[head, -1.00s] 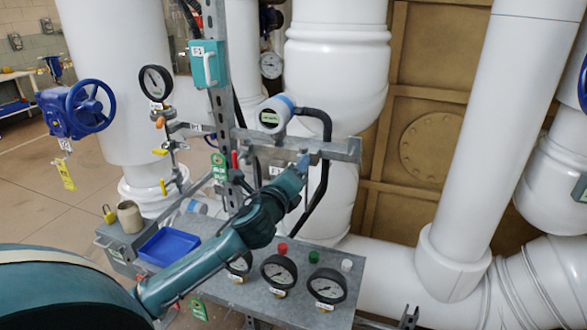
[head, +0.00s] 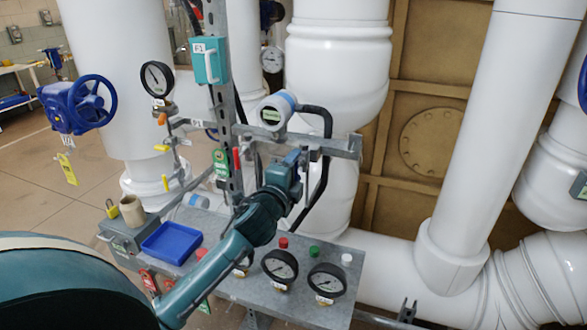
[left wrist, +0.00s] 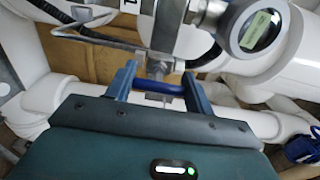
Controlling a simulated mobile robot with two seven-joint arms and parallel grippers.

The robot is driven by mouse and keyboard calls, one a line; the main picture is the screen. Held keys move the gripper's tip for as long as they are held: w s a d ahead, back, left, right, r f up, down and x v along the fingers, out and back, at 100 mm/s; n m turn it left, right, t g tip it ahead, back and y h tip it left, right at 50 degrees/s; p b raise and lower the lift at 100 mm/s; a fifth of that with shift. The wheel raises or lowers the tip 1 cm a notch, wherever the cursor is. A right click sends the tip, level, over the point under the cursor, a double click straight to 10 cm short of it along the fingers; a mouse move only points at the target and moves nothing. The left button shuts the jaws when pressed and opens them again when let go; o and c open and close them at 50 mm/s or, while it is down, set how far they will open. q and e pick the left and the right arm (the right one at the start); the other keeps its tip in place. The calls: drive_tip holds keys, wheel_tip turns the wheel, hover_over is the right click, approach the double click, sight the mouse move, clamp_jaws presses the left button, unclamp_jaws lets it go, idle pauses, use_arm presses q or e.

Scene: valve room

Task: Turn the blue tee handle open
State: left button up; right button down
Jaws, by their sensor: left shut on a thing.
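The blue tee handle (left wrist: 160,87) lies crosswise between the two fingers of my left gripper (left wrist: 160,82) in the left wrist view. The fingers are shut on it, one at each end of the bar. A metal stem and fitting show just beyond it. In the head view my left gripper (head: 295,160) is at the grey bracket rail, below the round white transmitter. There its own body hides most of the handle. My right gripper is not in view.
The white transmitter (head: 274,111) and a black hose (head: 327,150) are close to my gripper. Below is a grey panel with gauges (head: 280,266) and a blue tray (head: 171,243). Large white pipes (head: 470,140) stand at the right. A blue handwheel (head: 91,104) is at the left.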

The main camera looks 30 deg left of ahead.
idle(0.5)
use_arm(q)
drive_tip(key=o, duration=1)
drive_tip(key=b+v, duration=0.2)
drive_tip(key=v, duration=1.1)
drive_tip(key=shift+d, duration=0.1)
